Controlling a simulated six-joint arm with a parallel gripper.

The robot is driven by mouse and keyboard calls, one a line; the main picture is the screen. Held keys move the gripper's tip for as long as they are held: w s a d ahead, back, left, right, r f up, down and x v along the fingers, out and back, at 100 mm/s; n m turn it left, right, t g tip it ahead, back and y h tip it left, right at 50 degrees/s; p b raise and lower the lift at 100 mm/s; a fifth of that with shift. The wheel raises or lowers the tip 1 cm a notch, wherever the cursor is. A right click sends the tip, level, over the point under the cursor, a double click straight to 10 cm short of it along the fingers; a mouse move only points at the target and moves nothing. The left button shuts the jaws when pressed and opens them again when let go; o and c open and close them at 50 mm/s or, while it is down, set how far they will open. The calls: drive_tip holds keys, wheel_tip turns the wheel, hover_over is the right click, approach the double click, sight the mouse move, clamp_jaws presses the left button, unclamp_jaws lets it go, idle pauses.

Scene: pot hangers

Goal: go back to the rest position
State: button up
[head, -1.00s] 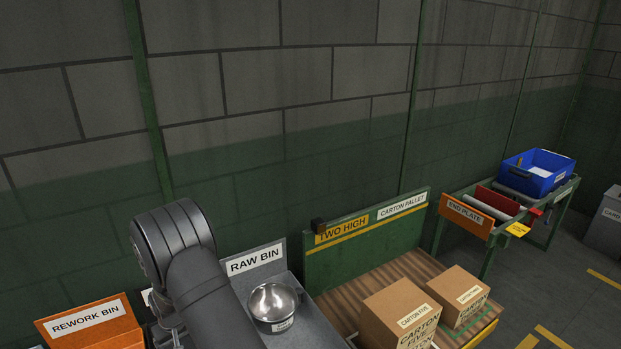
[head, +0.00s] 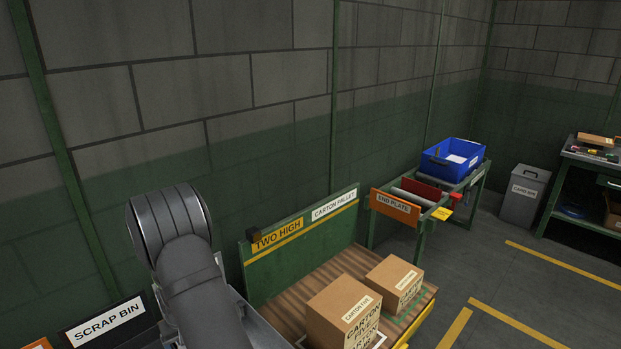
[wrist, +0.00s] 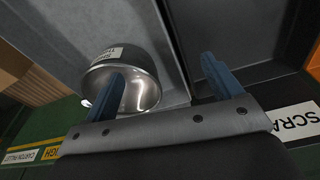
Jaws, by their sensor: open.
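My gripper (wrist: 163,68) shows in the wrist view with its two blue fingers spread apart and nothing between them. In the head view my arm rises at the lower left, and the gripper and bowl do not show there.
A black scrap bin (head: 106,327) is at lower left. The carton pallet (head: 281,302) bears two cartons (head: 343,311) (head: 393,284). Farther right are a green stand with an end plate sign (head: 394,207), a blue tote (head: 453,160), a grey card bin (head: 524,192) and a workbench (head: 570,165). The floor between is clear.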

drive_tip(key=w+d+m, duration=0.1)
drive_tip(key=w+d, duration=0.1)
drive_tip(key=d, duration=0.4)
drive_tip(key=w+d+r+m, duration=0.1)
drive_tip(key=w+d, duration=0.1)
drive_tip(key=d, duration=0.5)
drive_tip(key=shift+w+r+m, duration=0.25)
drive_tip(key=shift+r+m, duration=0.05)
drive_tip(key=shift+m, duration=0.1)
